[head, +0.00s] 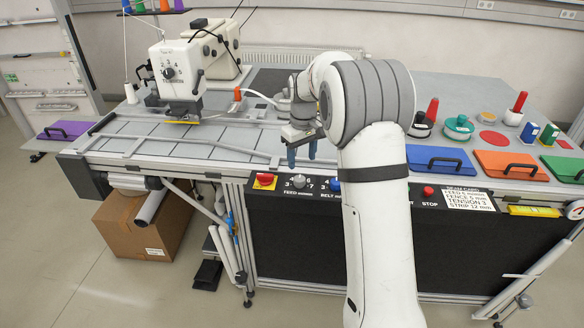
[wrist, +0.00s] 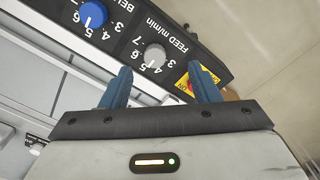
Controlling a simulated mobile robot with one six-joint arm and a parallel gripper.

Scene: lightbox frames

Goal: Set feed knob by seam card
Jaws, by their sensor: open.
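The feed knob (head: 300,181) is a small grey dial on the black front panel, with numbers around it. In the wrist view the grey feed knob (wrist: 155,55) sits beside the "FEED m/min" label; I cannot tell which number its pointer marks. The seam card (head: 468,200) is a white card on the panel's right; its lines appear to read feed 6, fence 5 mm, tension 3, strip 12 mm. My gripper (head: 302,156) is open, blue fingers pointing down above the feed knob. In the wrist view my gripper (wrist: 160,66) has its fingertips either side of the knob, apparently not touching.
The blue belt knob (wrist: 93,15) is close beside the feed knob. A red button on a yellow plate (head: 265,181) is on its other side. A red stop button (head: 428,191) is further right.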

